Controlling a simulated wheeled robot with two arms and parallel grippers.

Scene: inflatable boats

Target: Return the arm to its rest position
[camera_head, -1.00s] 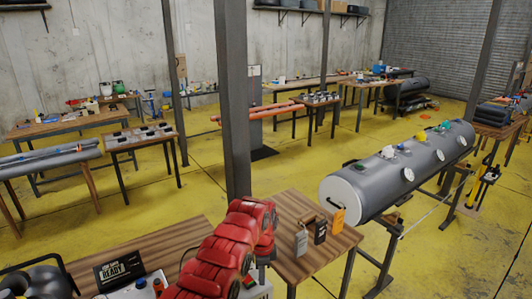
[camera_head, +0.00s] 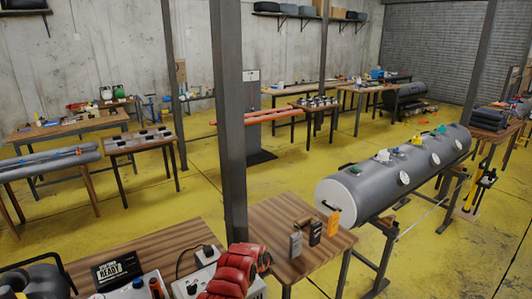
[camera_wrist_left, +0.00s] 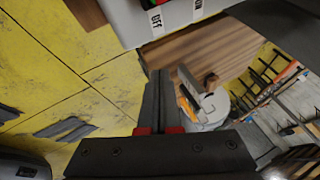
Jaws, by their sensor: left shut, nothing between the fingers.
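My left gripper (camera_wrist_left: 158,78) shows in the left wrist view. Its dark fingers are together, with red parts at their bases, and nothing is held. Beyond the fingertips I see a brown wooden tabletop (camera_wrist_left: 205,48) and the pale end of a grey cylinder (camera_wrist_left: 212,108). A grey panel with OFF and ON labels (camera_wrist_left: 160,18) is close by at the top. Neither gripper's fingers show in the head view.
The near wooden table (camera_head: 275,225) carries several small tags. A long grey cylinder (camera_head: 400,165) lies on stands at the right. A dark steel post (camera_head: 231,110) rises close by. A READY sign (camera_head: 118,268) and white boxes (camera_head: 205,255) stand at the bottom left. Yellow floor (camera_head: 190,200) lies open between tables.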

